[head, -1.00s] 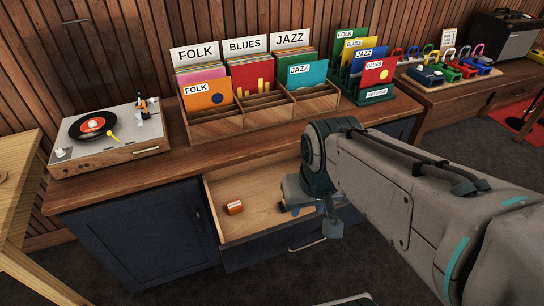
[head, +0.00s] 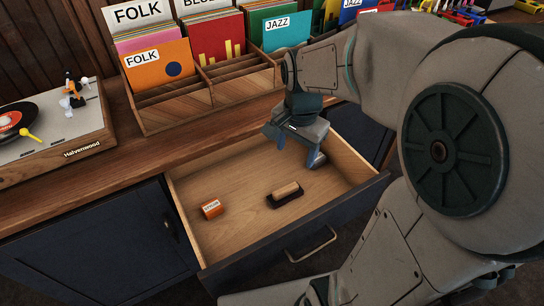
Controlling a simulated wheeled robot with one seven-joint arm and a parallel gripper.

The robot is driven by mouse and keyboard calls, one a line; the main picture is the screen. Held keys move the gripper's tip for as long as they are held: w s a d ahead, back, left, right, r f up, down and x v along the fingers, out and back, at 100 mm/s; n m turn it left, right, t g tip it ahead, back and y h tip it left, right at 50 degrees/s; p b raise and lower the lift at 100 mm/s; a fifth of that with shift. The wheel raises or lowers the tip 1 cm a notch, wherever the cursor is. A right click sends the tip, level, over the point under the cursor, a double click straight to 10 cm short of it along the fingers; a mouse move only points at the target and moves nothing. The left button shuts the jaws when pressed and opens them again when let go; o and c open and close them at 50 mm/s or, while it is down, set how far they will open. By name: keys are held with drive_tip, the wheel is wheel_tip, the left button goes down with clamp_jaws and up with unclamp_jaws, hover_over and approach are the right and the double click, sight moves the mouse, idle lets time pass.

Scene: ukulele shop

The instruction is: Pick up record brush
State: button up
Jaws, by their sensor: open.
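The record brush (head: 286,194) has a light wooden handle on a dark base. It lies on the floor of the open drawer (head: 232,235), near the middle. My gripper (head: 297,155) is above the back right part of the drawer, beyond the brush and apart from it. It points downward, its fingers are open and nothing shows between them. No part of the brush is hidden by my arm.
A small orange box (head: 211,208) lies left of the brush in the drawer. The drawer's walls and front handle (head: 312,244) surround them. A wooden record rack (head: 170,118) and a turntable (head: 55,140) stand on the counter above.

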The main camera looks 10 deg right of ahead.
sight(286, 188)
drive_tip(key=w+f+m+b, duration=0.1)
drive_tip(key=f+b, duration=0.1)
drive_tip(key=f, duration=0.3)
drive_tip(key=w+f+m+b, duration=0.1)
drive_tip(key=f+m+b, duration=0.1)
drive_tip(key=f, duration=0.4)
drive_tip(key=w+f+m+b, duration=0.1)
drive_tip(key=w+f+b, duration=0.1)
drive_tip(key=f, duration=0.3)
drive_tip(key=shift+d+f+g+b, duration=0.15)
drive_tip(key=shift+f+g+b, duration=0.15)
drive_tip(key=shift+g, duration=0.1)
drive_tip(key=shift+w+a+f+b, duration=0.15)
drive_tip(key=shift+f+b, duration=0.4)
drive_tip(key=shift+f, duration=0.85)
drive_tip(key=shift+w+a+f+b, duration=0.15)
drive_tip(key=shift+f+b, duration=0.35)
drive_tip(key=shift+f, duration=0.85)
drive_tip(key=shift+s, duration=0.1)
drive_tip(key=shift+r, duration=0.1)
drive_tip(key=c, duration=1.1)
